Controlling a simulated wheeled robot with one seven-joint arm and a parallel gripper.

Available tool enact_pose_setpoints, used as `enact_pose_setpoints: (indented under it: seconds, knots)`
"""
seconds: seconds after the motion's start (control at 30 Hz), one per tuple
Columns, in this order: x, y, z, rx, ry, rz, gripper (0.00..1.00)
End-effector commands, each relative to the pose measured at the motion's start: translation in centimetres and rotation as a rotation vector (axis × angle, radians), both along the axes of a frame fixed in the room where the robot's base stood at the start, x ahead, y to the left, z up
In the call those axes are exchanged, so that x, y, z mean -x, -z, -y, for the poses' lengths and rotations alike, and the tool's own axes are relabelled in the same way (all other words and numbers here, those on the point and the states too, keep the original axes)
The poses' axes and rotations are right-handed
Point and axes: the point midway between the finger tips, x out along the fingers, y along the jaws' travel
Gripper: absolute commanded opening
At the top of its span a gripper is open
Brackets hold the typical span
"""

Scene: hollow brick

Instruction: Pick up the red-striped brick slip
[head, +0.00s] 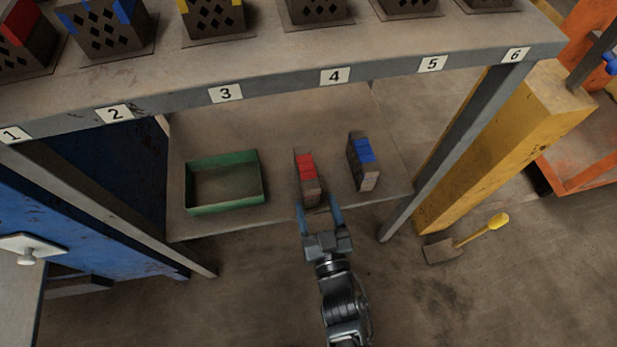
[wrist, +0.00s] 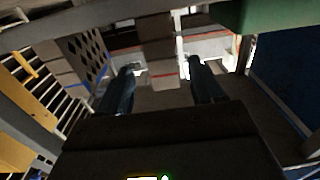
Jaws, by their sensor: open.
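The red-striped brick slip (head: 307,166) stands on the lower shelf, a narrow grey-brown block with a red band on top. The blue-striped slip (head: 362,163) stands to its right. My gripper (head: 318,207) is open at the near end of the red-striped slip, its blue fingers pointing toward it. In the wrist view, a brown block (wrist: 157,45) shows beyond and between my two open fingers (wrist: 162,78); its stripe is not clear there. I cannot tell whether the fingertips overlap the slip's sides. Nothing is held.
A green tray (head: 258,188), empty, sits left on the lower shelf. The upper shelf edge (head: 280,90), with numbered labels, overhangs above. Shelf legs (head: 455,150) stand at the sides.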

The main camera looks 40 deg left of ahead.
Motion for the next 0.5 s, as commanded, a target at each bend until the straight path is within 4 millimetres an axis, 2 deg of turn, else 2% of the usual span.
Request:
enact_pose_setpoints:
  seconds: [0.5]
  knots:
    - [-3.7,0.3,-5.0,-0.001,0.0,0.001,0.67]
